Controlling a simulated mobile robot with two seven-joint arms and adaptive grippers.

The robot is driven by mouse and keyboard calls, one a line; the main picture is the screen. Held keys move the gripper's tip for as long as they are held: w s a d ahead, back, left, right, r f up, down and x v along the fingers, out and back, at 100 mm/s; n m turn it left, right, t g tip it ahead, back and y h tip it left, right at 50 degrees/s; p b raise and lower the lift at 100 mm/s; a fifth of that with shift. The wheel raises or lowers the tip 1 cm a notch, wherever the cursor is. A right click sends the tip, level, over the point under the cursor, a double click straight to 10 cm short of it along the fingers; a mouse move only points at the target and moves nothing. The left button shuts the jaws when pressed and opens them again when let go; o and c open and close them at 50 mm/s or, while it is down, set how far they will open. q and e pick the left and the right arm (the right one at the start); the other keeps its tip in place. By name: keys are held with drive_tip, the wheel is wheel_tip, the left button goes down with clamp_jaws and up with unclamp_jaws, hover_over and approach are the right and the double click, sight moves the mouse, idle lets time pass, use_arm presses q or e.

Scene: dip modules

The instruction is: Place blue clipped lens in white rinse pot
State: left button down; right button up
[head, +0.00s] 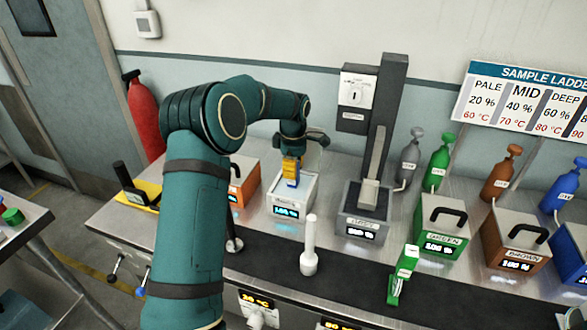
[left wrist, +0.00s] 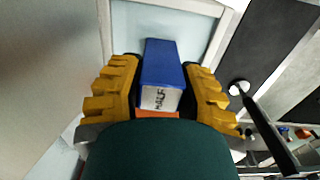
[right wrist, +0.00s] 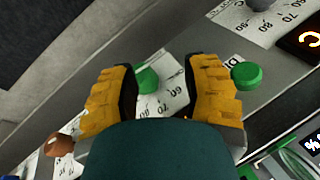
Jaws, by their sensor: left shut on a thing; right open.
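The blue clipped lens (left wrist: 163,65) is a blue block with a white face printed with what looks like HALF. My left gripper (left wrist: 160,85) is shut on it, with one yellow finger on each side. In the head view the left gripper (head: 291,172) holds the lens, a small blue patch, over the white rinse pot (head: 293,210). The pot's pale rim (left wrist: 185,5) surrounds the lens in the left wrist view. I cannot tell how deep the lens reaches. My right gripper (right wrist: 160,95) is open and empty, outside the head view.
An orange pot (head: 247,180) stands left of the white pot and a grey pot (head: 364,222) right of it. Green (head: 440,238) and brown (head: 510,260) pots follow. A white upright tool (head: 309,250) and a green clip (head: 398,285) stand on the dark strip in front.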

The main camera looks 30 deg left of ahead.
use_arm(q)
drive_tip(key=shift+f, duration=0.15)
drive_tip(key=shift+f, duration=0.1)
drive_tip(key=c, duration=0.7)
unclamp_jaws()
wheel_tip(320, 180, up, 12)
drive_tip(key=shift+r+p, duration=0.25)
drive_tip(key=shift+p, duration=0.75)
